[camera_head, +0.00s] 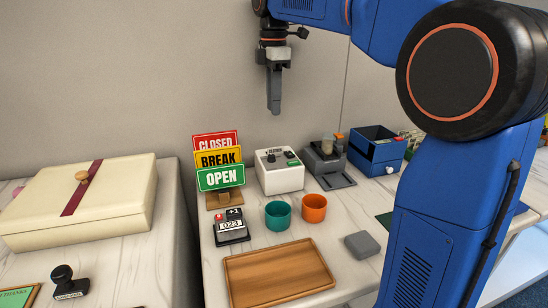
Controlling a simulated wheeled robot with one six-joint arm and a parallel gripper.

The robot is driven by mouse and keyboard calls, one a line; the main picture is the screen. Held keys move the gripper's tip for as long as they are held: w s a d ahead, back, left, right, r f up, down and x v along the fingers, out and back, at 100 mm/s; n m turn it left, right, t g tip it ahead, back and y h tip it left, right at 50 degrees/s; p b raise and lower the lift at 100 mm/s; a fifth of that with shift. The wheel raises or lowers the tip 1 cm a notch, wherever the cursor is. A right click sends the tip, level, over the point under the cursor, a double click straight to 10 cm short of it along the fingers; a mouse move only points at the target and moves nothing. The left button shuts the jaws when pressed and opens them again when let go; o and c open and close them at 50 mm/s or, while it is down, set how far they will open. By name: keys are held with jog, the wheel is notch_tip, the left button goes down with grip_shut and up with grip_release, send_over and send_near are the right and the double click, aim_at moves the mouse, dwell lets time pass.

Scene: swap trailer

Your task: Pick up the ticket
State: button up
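I cannot make out a ticket for certain in this view. A small black counter (231,227) with "023" and "+1" stands on the marble counter, left of a teal cup (278,215). A white box (279,177) with dials and a small green patch stands behind the cups. My gripper (274,108) hangs pointing down, in the air above and behind the white box in the picture. It is seen edge-on, so its finger gap is hidden. Nothing shows in it.
A wooden tray (278,272) lies in front. An orange cup (314,208), grey block (361,245), grey machine (327,166), blue box (377,152) and stacked signs (221,178) crowd the counter. A cream box (80,205) and black stamp (68,284) are left, across a gap.

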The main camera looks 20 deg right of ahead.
notch_tip(320, 180, down, 6)
jog(key=shift+s+f, duration=0.1)
jog(key=shift+f, duration=0.15)
jog(key=shift+s+d+f, duration=0.1)
jog(key=shift+s+f, duration=0.05)
jog(key=shift+f, duration=1.2)
jog(key=shift+s+d+f, duration=0.1)
jog(key=shift+s+f, duration=0.05)
jog(key=shift+f, duration=1.15)
grip_shut()
